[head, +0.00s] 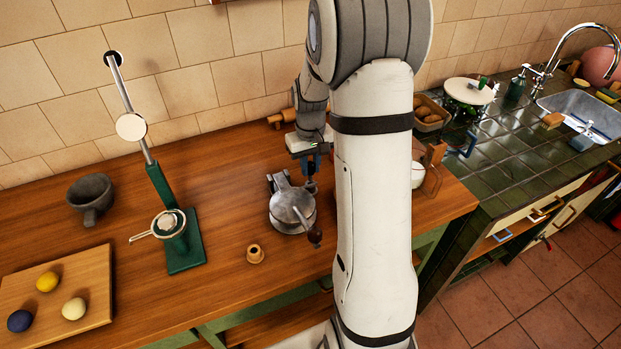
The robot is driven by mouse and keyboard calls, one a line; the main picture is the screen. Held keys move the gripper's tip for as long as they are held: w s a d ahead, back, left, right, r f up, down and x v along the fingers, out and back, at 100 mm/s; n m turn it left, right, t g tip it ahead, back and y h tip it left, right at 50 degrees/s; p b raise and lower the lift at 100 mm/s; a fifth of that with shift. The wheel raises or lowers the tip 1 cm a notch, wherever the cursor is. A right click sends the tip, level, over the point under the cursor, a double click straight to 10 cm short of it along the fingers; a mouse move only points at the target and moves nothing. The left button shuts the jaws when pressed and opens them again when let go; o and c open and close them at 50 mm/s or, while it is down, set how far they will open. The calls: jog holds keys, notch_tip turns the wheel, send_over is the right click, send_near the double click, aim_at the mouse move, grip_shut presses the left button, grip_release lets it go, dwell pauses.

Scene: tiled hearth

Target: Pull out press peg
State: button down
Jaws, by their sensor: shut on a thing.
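A round grey metal press (288,212) stands on the wooden counter, with a lever across its top ending in a dark wooden grip (315,236). My gripper (312,178) points down at the back right edge of this press. It is shut on a small dark piece there, which I take to be the press peg. The fingers and the shadow hide most of the peg, and I cannot tell whether it is still in the press or clear of it.
A green lever press (184,252) with a tall metal arm stands to the left. A small wooden piece (255,254) lies in front. A dark mortar (91,195) and a board (97,290) with coloured balls are further left. A sink (580,105) is far right.

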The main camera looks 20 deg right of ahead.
jog(key=shift+r+p, duration=2.1)
jog(key=shift+r, duration=1.1)
